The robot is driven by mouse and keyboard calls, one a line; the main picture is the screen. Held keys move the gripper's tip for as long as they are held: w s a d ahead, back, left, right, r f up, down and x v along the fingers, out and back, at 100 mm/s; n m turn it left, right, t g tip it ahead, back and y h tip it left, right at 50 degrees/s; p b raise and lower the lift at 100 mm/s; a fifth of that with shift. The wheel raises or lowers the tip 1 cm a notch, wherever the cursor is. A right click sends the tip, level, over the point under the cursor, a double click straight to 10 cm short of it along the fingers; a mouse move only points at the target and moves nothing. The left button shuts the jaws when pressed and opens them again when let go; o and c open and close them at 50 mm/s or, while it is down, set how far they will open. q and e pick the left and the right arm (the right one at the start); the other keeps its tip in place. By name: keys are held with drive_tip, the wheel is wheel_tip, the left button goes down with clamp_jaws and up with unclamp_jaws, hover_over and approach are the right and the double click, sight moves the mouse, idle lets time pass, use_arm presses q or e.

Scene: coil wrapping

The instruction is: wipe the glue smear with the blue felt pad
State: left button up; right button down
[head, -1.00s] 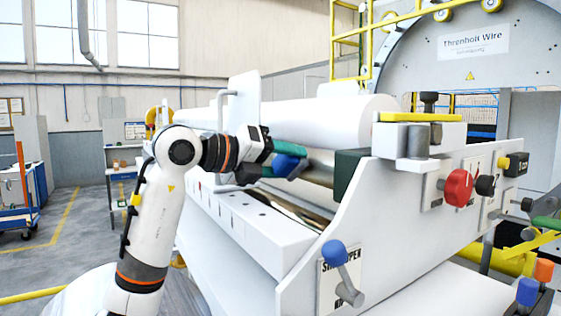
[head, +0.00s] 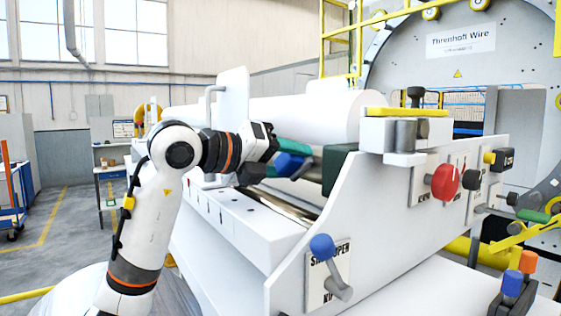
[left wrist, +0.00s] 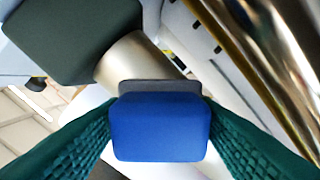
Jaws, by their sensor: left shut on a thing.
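My left gripper (head: 290,160) is over the machine's roller area in the head view, with its green fingers shut on the blue felt pad (head: 289,166). In the left wrist view the blue pad (left wrist: 160,128) sits between the two green textured fingers, with a grey edge along its far side. A pale metal roller (left wrist: 137,58) lies just beyond the pad; I cannot tell whether they touch. I cannot make out the glue smear in any view. My right gripper is not in view.
A dark green block (head: 340,168) stands at the roller's end, close to the gripper. A white side panel (head: 385,215) carries a blue-knobbed lever (head: 322,247) and a red knob (head: 445,181). A large white roll (head: 300,118) lies behind. Open floor shows at left.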

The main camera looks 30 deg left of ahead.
use_arm(q)
drive_tip(key=shift+w, duration=0.1)
drive_tip(key=shift+w+a+p, duration=0.15)
drive_tip(key=shift+w+a, duration=0.35)
drive_tip(key=shift+a, duration=0.35)
drive_tip(key=shift+w+a+p, duration=0.15)
drive_tip(key=shift+w+a, duration=0.35)
drive_tip(key=shift+a, duration=0.3)
drive_tip(key=shift+s+a, duration=0.35)
drive_tip(key=shift+s, duration=0.25)
drive_tip(key=shift+b+v, duration=0.55)
drive_tip(key=shift+v, duration=1.6)
drive_tip(key=shift+r, duration=0.1)
drive_tip(key=shift+v, duration=1.55)
